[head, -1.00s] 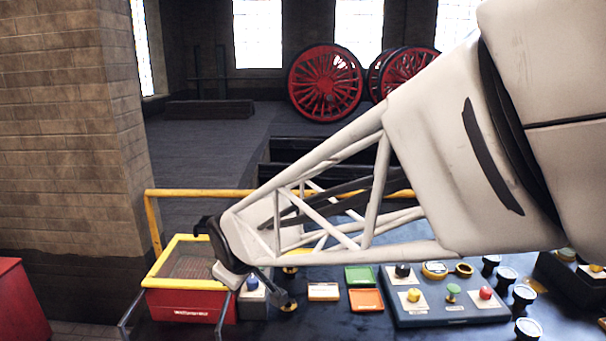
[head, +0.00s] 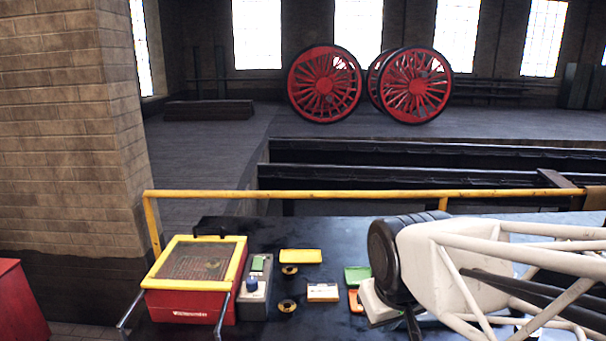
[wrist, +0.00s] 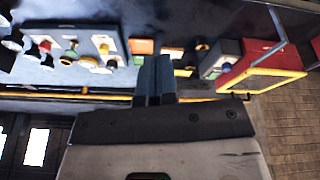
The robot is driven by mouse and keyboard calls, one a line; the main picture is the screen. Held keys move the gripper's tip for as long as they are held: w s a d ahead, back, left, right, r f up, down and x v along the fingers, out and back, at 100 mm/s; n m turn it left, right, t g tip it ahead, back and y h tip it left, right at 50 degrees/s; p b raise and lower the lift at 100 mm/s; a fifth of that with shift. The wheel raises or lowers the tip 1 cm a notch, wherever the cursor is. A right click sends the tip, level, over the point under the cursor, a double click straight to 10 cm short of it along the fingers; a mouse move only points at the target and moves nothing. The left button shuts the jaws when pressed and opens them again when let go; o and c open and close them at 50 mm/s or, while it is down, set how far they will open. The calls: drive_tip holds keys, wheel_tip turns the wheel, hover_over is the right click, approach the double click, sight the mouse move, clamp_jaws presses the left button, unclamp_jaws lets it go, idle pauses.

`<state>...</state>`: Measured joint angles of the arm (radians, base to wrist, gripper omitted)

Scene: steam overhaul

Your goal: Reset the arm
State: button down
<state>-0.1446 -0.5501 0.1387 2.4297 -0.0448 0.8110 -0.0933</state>
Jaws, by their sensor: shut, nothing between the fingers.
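My gripper (wrist: 155,75) shows in the wrist view with its two grey fingers together and nothing between them. In the head view my gripper (head: 413,326) is at the lower right, over the dark workbench (head: 225,228), and its fingertips are partly cut off by the bottom edge. My white lattice arm reaches in from the right.
A red box with a yellow rim (head: 186,302) stands at the bench's left, beside a grey control box with a blue knob (head: 252,285). A yellow tray (head: 300,256) and a white-labelled block (head: 322,292) lie between. A yellow rail (head: 330,195) runs behind. The button panel (wrist: 100,42) shows in the wrist view.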

drive_tip(key=s+d+m+g, duration=0.1)
drive_tip(key=s+d+m, duration=0.2)
drive_tip(key=s+d, duration=0.2)
drive_tip(key=shift+s+f, duration=0.4)
drive_tip(key=shift+s, duration=0.75)
